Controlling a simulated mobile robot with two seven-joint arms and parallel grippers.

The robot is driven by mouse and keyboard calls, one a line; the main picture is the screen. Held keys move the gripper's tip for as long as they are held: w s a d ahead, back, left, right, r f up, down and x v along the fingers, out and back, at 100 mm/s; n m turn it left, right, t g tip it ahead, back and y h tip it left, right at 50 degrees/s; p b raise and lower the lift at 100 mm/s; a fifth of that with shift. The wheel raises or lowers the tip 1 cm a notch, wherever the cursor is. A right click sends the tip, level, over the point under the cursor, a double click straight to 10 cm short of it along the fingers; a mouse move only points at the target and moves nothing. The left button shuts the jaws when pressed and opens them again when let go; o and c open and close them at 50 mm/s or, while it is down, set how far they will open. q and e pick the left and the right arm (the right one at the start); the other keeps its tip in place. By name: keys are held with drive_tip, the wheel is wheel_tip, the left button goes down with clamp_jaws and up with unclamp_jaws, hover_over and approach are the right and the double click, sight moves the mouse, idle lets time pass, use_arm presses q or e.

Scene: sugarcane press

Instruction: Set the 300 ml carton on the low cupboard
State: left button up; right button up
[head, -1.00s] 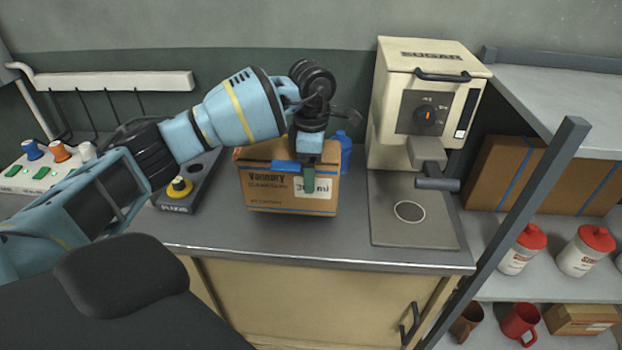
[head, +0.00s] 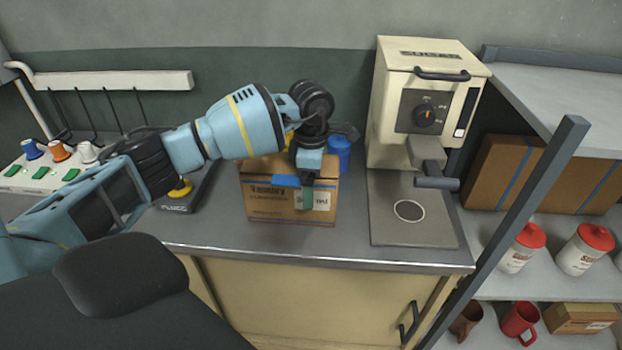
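The 300 ml carton (head: 265,205) is a brown cardboard box with a blue band and a white label on its front. It is at the low cupboard's (head: 350,238) grey worktop, left of the sugar machine, and looks upright. Its base appears to be at the worktop; I cannot tell for sure that it bears on it. My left gripper (head: 306,194) comes from above, with a green-tipped finger against the carton's front by the label. The other finger is hidden. The carton has moved with it, so it appears shut on the carton. My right gripper is not in view.
The cream sugar machine (head: 420,85) stands right of the carton, its grey base plate (head: 390,225) close by. A blue container (head: 339,153) is behind the carton. A dark box with a yellow knob (head: 180,189) stands left. A rack post (head: 505,230) rises at the right.

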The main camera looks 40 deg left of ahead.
use_arm(q)
wheel_tip(320, 180, up, 12)
drive_tip(key=shift+r, duration=0.15)
idle(0.5)
